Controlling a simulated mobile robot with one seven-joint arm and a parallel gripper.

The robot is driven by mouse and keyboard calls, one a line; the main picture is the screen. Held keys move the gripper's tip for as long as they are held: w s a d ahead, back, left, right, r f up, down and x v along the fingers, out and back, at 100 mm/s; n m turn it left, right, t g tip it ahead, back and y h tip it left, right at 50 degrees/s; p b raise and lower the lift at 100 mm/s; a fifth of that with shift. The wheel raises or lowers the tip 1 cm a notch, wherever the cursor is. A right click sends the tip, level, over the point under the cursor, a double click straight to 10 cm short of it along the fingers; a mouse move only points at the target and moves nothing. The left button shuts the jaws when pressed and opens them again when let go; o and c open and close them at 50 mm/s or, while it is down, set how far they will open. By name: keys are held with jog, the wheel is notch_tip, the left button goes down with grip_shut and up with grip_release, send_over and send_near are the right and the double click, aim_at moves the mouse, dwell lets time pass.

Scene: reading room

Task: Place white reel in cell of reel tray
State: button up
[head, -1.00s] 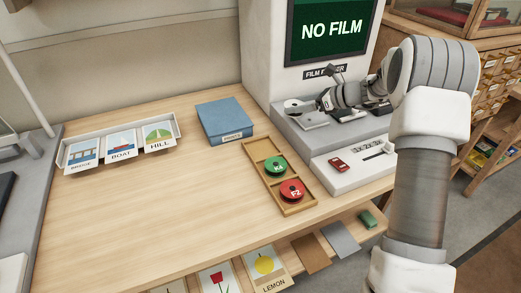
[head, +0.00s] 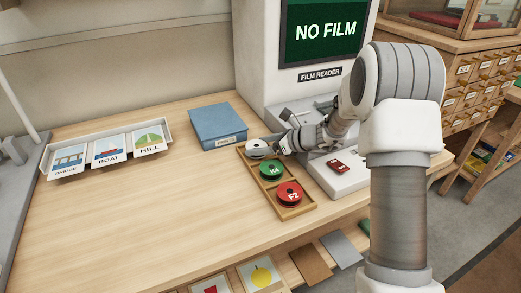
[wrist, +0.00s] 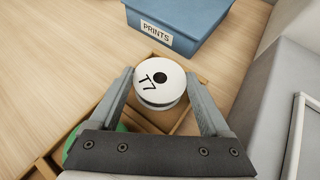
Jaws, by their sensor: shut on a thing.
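The white reel (wrist: 159,80), marked T7, is between the fingers of my gripper (wrist: 160,95) in the wrist view, and the gripper is shut on it. In the head view the white reel (head: 257,149) is at the far end of the wooden reel tray (head: 297,212), over its far cell. I cannot tell whether the reel touches the cell floor. My gripper (head: 268,146) reaches in from the right. The green reel (head: 270,170), marked K4, is in the middle cell, and the red reel (head: 289,193), marked F2, is in the near cell.
A blue PRINTS box (head: 217,126) stands just beyond the tray. The film reader (head: 318,75), showing NO FILM, stands behind and right. A picture-card tray (head: 108,152) lies at the left. The table's middle is clear.

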jog(key=shift+f, duration=0.1)
jog(key=shift+f, duration=0.15)
jog(key=o, duration=1.2)
jog(key=shift+o, duration=0.2)
